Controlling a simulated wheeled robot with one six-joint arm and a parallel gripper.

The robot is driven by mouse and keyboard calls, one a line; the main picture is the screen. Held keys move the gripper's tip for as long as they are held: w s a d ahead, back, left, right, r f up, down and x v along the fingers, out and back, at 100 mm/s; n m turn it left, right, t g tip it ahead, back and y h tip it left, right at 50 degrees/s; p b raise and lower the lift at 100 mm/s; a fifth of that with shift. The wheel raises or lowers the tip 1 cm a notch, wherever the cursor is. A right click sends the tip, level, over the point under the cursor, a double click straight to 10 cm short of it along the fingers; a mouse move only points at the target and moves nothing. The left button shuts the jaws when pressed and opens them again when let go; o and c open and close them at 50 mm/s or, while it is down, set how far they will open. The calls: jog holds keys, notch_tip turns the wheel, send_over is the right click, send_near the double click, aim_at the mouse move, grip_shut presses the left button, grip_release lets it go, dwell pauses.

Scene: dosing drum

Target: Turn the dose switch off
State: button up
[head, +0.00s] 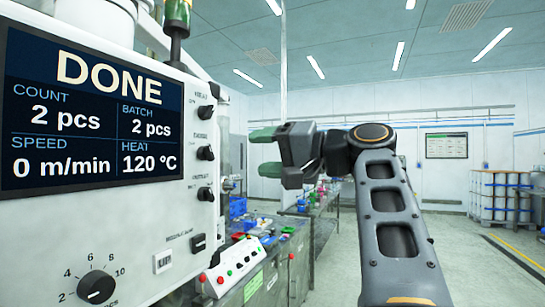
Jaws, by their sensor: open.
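A white machine panel (125,235) fills the left side of the head view. Three black rotary switches stand in a column near its right edge: a top switch (206,112), a middle switch (206,153) and a lower switch (206,194). Their labels are small and seen at a slant, so I cannot tell surely which one is the dose switch, or its setting. My gripper (267,152) is open and empty, its green-tipped fingers pointing left toward the switches. It appears to the right of them, apart from the panel.
A screen (90,115) on the panel reads DONE, 2 pcs, 0 m/min, 120 °C. Below are a numbered dial (97,287) and a black rocker-like switch (198,243). A control box (235,265) with red and green buttons stands lower right of the panel. White drums (500,195) stand far right.

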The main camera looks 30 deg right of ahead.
jog(key=shift+s+d, duration=0.4)
jog(key=shift+s, duration=0.2)
jog(key=w+d+f+m+h, duration=0.2)
jog(key=w+d+f+h, duration=0.15)
jog(key=f, duration=0.25)
jog(key=w+d+f+m+h, duration=0.2)
jog(key=d+f+m+h, duration=0.1)
jog(key=d+f, duration=0.3)
notch_tip(320, 180, down, 14)
jog(key=a+g+h+p, duration=0.1)
jog(key=a+g+h, duration=0.15)
jog(key=g, duration=0.25)
jog(key=s+a+f+n+g+p, duration=0.1)
jog(key=s+a+f+n+g, duration=0.1)
jog(key=f, duration=0.5)
jog(key=s+a+f+n+g+h+p, duration=0.1)
jog(key=s+a+f+n+g, duration=0.1)
jog(key=s+a+f+n, duration=0.2)
jog(key=s+a+f+n+g, duration=0.2)
jog(key=s+a+f, duration=0.3)
jog(key=a+f, duration=0.3)
jog(key=shift+s+a+f+n+h+p, duration=0.35)
jog(key=shift+f+n, duration=0.45)
jog(key=shift+f, duration=0.45)
